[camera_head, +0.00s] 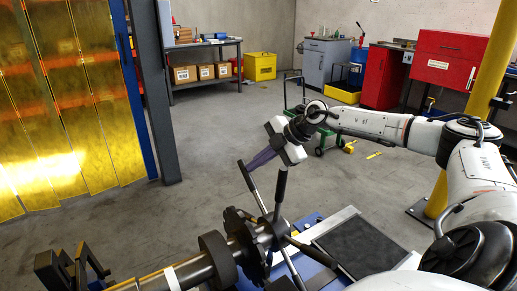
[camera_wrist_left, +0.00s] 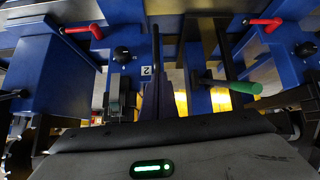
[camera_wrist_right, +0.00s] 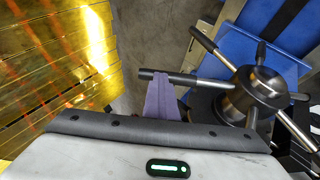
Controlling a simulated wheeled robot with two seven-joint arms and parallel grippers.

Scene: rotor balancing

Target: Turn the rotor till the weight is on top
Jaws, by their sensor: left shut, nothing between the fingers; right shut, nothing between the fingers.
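The rotor (camera_head: 190,268) is a dark shaft with discs, low in the head view. At its right end is a hub with several spokes, whose hub (camera_wrist_right: 262,90) also shows in the right wrist view. I cannot make out which part is the weight. My right gripper (camera_head: 250,168) is shut, its purple fingers at the dark grip of one spoke (camera_wrist_right: 180,78), near the spoke's outer end. They overlap it in view; I cannot tell if they touch. My left gripper (camera_wrist_left: 160,102) is shut and empty in the left wrist view, in front of blue machine parts; the head view does not show it.
A blue machine frame with a red lever (camera_wrist_left: 265,24) and a green-handled rod (camera_wrist_left: 235,87) is close to my left gripper. A dark flat pad (camera_head: 358,245) lies right of the rotor. Yellow translucent panels (camera_head: 65,110) stand at left. The floor beyond is mostly open.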

